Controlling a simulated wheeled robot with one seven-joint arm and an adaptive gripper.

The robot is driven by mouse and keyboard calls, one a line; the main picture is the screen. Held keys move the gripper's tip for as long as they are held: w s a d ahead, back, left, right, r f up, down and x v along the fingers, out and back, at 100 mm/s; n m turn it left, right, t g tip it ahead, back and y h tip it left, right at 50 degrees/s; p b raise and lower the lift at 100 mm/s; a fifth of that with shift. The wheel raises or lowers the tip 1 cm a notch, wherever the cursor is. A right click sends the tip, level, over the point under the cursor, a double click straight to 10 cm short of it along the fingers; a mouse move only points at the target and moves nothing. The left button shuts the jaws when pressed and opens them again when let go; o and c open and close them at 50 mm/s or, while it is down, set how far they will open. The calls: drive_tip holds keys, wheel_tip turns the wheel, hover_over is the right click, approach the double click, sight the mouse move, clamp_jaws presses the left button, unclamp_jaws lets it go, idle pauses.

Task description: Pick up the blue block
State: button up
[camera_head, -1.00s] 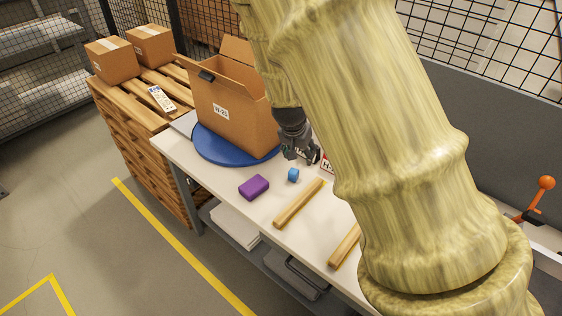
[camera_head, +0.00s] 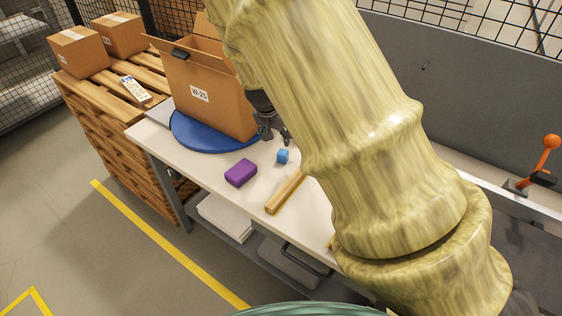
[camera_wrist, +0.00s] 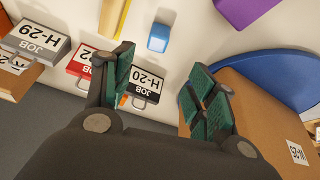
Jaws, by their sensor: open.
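The small blue block (camera_head: 282,156) lies on the white table, right of a purple block (camera_head: 241,172). In the wrist view the blue block (camera_wrist: 158,37) is near the top middle, beyond my fingertips and a little towards the left finger. My gripper (camera_head: 274,136) is just behind the block in the head view, partly hidden by my arm. In the wrist view my gripper (camera_wrist: 160,85) has its green-padded fingers spread wide with nothing between them. The block is apart from both fingers.
An open cardboard box marked W-25 (camera_head: 205,90) stands on a blue round plate (camera_head: 190,138), close to my right finger in the wrist view. Wooden strips (camera_head: 285,192) lie on the table. JOB tags, including H-20 (camera_wrist: 146,84), lie below the gripper. A pallet (camera_head: 110,125) stands left.

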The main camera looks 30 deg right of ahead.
sight(283, 152)
drive_tip(key=shift+s+a+x, duration=0.1)
drive_tip(key=shift+a+x, duration=0.05)
drive_tip(key=shift+x, duration=1.7)
drive_tip(key=shift+s+a+x, duration=0.1)
drive_tip(key=shift+a+x, duration=0.05)
drive_tip(key=shift+x, duration=1.65)
drive_tip(key=shift+s+d+f+p, duration=0.1)
drive_tip(key=shift+d+f+p, duration=0.15)
drive_tip(key=shift+f+p, duration=0.35)
drive_tip(key=shift+d+f+p, duration=0.3)
drive_tip(key=shift+f+p, duration=0.1)
drive_tip(key=shift+f, duration=0.2)
drive_tip(key=shift+d+f+p, duration=0.3)
drive_tip(key=shift+f+p, duration=0.05)
drive_tip(key=shift+f, duration=0.2)
drive_tip(key=shift+x, duration=0.9)
drive_tip(key=shift+a, duration=0.1)
drive_tip(key=c, duration=1.1)
